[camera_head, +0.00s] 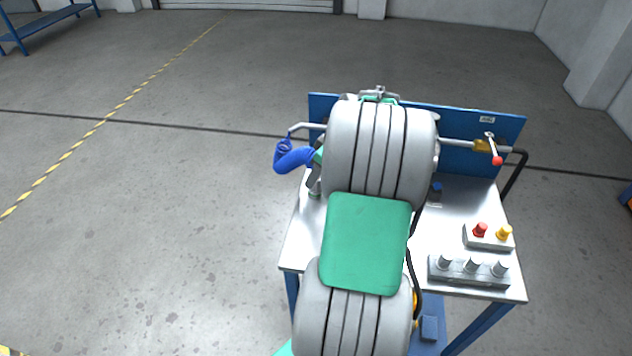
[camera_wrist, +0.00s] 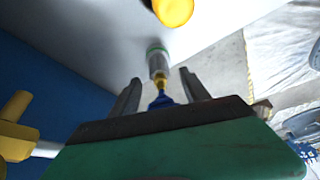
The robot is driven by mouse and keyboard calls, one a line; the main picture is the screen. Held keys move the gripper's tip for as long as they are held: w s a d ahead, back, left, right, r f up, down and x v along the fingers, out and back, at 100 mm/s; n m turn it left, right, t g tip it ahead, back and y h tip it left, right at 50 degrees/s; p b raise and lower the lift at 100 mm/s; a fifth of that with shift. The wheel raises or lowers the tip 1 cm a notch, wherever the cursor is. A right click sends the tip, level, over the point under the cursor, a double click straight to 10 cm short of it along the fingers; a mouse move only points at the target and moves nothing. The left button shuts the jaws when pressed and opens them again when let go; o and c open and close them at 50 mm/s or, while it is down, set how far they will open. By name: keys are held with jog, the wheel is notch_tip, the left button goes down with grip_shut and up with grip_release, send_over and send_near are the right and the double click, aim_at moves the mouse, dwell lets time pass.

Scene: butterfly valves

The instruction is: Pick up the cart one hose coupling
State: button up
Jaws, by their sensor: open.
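The hose coupling (camera_wrist: 157,62) shows in the wrist view as a grey cylinder with a green ring, with a yellow collar and a blue piece at its near end. My gripper (camera_wrist: 161,78) is open, one finger on each side of the yellow and blue part. The grey body reaches out past the fingertips. I cannot tell whether either finger touches it. In the head view a blue hose (camera_head: 292,160) curls at the left edge of the cart (camera_head: 295,245). My arm hides most of the coupling and gripper there.
The steel cart top holds a box with red and yellow buttons (camera_head: 489,236) and a grey block with several round posts (camera_head: 469,271). A blue back panel (camera_head: 465,124) carries a pipe with a red-tipped lever (camera_head: 494,153). Open floor (camera_head: 150,220) lies to the left.

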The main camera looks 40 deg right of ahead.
jog(key=x, duration=0.2)
jog(key=shift+w+f, duration=0.15)
jog(key=shift+f, duration=0.15)
jog(key=shift+c, duration=0.4)
jog(key=shift+r, duration=0.1)
grip_shut()
